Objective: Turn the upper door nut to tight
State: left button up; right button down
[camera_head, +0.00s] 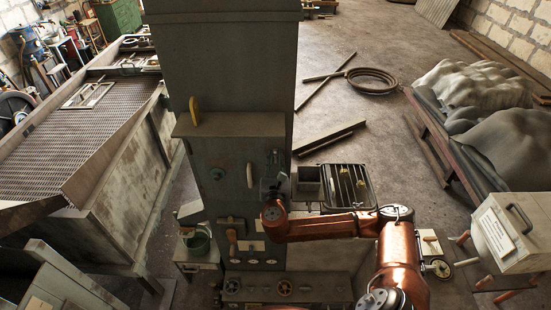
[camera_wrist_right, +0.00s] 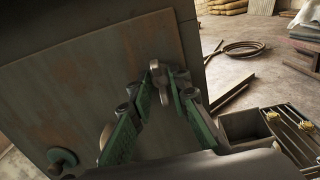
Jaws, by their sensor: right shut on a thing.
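The grey-green cabinet door (camera_head: 232,157) faces me in the middle of the head view and fills the left of the right wrist view (camera_wrist_right: 80,80). The upper door nut is a grey metal wing nut (camera_wrist_right: 156,70) near the door's right edge; it also shows small in the head view (camera_head: 274,156). My right gripper (camera_wrist_right: 164,82) has its green-padded fingers at the nut, shut on it. In the head view, my right gripper (camera_head: 271,184) is small and dark against the door's right side. My left gripper is out of view.
A pale upright handle (camera_head: 249,176) and a round green knob (camera_head: 217,173) stick out from the door left of my gripper. An open grey box (camera_head: 308,186) and a dark tray with yellow items (camera_head: 346,186) stand to the right. A ledge (camera_head: 230,124) projects above.

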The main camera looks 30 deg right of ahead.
jog(key=shift+m, duration=0.3)
jog(key=m+b, duration=0.1)
jog(key=m, duration=0.1)
jog(key=m+b, duration=0.1)
jog(key=shift+s+f+m, duration=0.1)
jog(key=shift+f+m, duration=0.1)
jog(key=shift+m, duration=0.2)
jog(key=m+b, duration=0.1)
jog(key=m, duration=0.3)
jog(key=shift+m+b, duration=0.3)
jog(key=shift+b, duration=0.05)
jog(key=m+b, duration=0.1)
jog(key=m, duration=0.3)
jog(key=shift+b, duration=0.35)
jog(key=shift+d+m+b, duration=0.1)
jog(key=shift+m+b, duration=0.7)
jog(key=shift+m, duration=1.6)
jog(key=c, duration=1.8)
grip_release()
jog(key=shift+r, duration=0.1)
